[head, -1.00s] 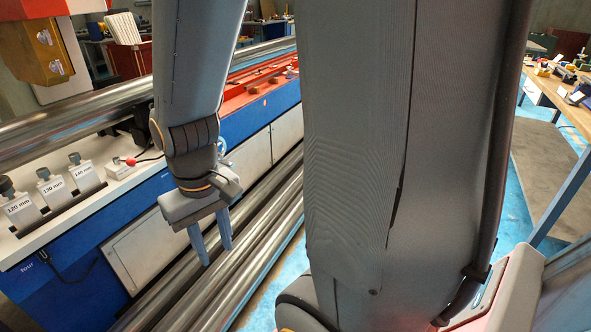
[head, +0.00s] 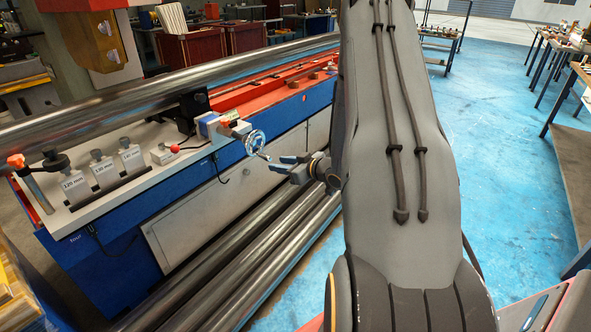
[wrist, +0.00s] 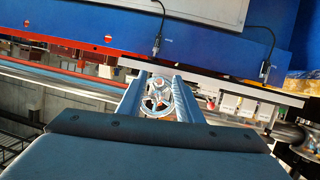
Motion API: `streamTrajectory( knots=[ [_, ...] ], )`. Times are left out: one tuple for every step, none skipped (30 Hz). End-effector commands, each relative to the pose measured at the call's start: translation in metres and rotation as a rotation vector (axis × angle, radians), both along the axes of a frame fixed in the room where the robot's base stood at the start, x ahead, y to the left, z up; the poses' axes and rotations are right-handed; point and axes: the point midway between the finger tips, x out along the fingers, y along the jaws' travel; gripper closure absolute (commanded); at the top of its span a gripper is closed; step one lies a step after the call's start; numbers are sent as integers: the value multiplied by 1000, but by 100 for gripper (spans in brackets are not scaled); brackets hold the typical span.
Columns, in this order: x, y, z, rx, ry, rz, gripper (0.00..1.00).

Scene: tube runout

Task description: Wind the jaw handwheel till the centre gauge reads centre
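The jaw handwheel (head: 254,142), a silver spoked wheel with a small crank handle, sticks out from the front of the blue machine. It shows between my fingers in the wrist view (wrist: 158,98). My gripper (head: 272,163) is level and points at the wheel, close in front of it. Its two fingers are apart with nothing held; they look short of the rim, but I cannot tell the exact gap.
A long steel tube (head: 150,96) runs above the machine top. Blocks labelled with sizes (head: 103,170) and a small box with a red knob (head: 166,152) stand on the white ledge. Several tubes (head: 250,245) lie low in front.

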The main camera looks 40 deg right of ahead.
Motion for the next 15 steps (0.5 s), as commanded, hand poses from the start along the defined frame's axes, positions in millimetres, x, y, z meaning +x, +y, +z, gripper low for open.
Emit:
streamTrajectory(
  knots=[
    [-8, -9, -6, 33, -49, 15, 68],
    [-12, -11, -7, 51, -82, 29, 68],
    [-18, -14, -8, 76, -125, 47, 68],
    [-22, -16, -8, 94, -154, 58, 68],
    [-26, -18, -7, 109, -182, 68, 68],
    [-32, -19, -7, 128, -212, 80, 68],
    [-35, -20, -7, 140, -231, 88, 68],
    [-38, -21, -7, 151, -249, 95, 68],
    [-42, -22, -6, 163, -267, 102, 68],
    [-44, -22, -6, 170, -278, 106, 68],
    [-45, -23, -6, 175, -286, 109, 68],
    [-46, -23, -5, 179, -293, 112, 68],
    [-45, -22, -5, 180, -296, 113, 68],
    [-44, -22, -5, 181, -299, 114, 68],
    [-42, -21, -5, 182, -300, 115, 68]
  ],
)
